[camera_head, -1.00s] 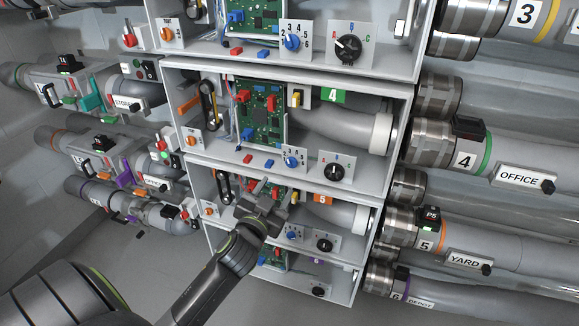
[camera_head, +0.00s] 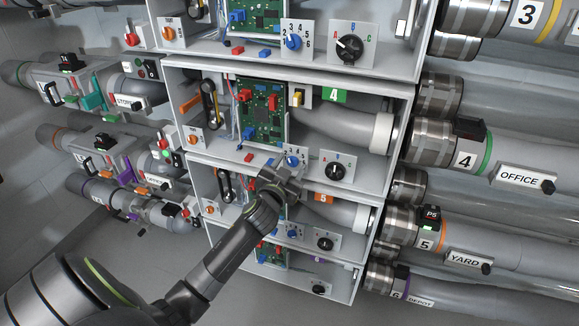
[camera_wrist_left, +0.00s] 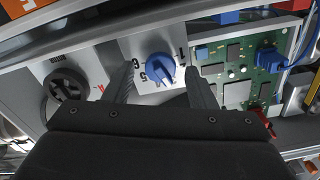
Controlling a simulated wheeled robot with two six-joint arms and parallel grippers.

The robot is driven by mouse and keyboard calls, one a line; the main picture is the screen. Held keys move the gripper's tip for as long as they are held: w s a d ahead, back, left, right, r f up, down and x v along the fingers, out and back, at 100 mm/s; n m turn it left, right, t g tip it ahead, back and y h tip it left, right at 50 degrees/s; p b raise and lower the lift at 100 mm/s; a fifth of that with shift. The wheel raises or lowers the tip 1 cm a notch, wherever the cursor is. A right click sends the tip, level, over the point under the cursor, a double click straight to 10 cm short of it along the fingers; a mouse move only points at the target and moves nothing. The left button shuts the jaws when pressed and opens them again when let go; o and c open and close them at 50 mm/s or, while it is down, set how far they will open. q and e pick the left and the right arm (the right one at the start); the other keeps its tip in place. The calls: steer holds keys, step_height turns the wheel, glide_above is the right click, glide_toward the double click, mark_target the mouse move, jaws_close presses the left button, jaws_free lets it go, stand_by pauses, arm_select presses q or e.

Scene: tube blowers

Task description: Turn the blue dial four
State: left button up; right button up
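The blue dial four (camera_head: 292,160) sits on a white plate with numbers, on the lower front edge of the box bay with the green 4 label (camera_head: 334,96). My left gripper (camera_head: 284,172) is at that plate, just below the dial in the head view, and partly covers the plate. In the left wrist view the blue dial (camera_wrist_left: 160,68) shows between the two spread dark fingers of my left gripper (camera_wrist_left: 161,76). The gripper is open, with a gap on both sides of the dial. Contact cannot be seen. My right gripper is not in view.
A black dial (camera_head: 337,172) with letters sits right of the blue dial, and an orange dial (camera_head: 195,139) to the left. Red and blue blocks lie on the ledge beside it. A green circuit board (camera_head: 263,113) is behind. Bay five is below, partly behind my arm.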

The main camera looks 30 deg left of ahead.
arm_select(q)
steer(key=c, duration=0.9)
steer(key=shift+m, duration=0.4)
steer(key=m+p, duration=0.1)
steer(key=m, duration=0.1)
steer(key=shift+m+p, duration=0.3)
steer(key=shift+d+f+m+p, duration=0.1)
steer(key=shift+m+p, duration=0.6)
steer(key=shift+m, duration=1.5)
steer(key=o, duration=1)
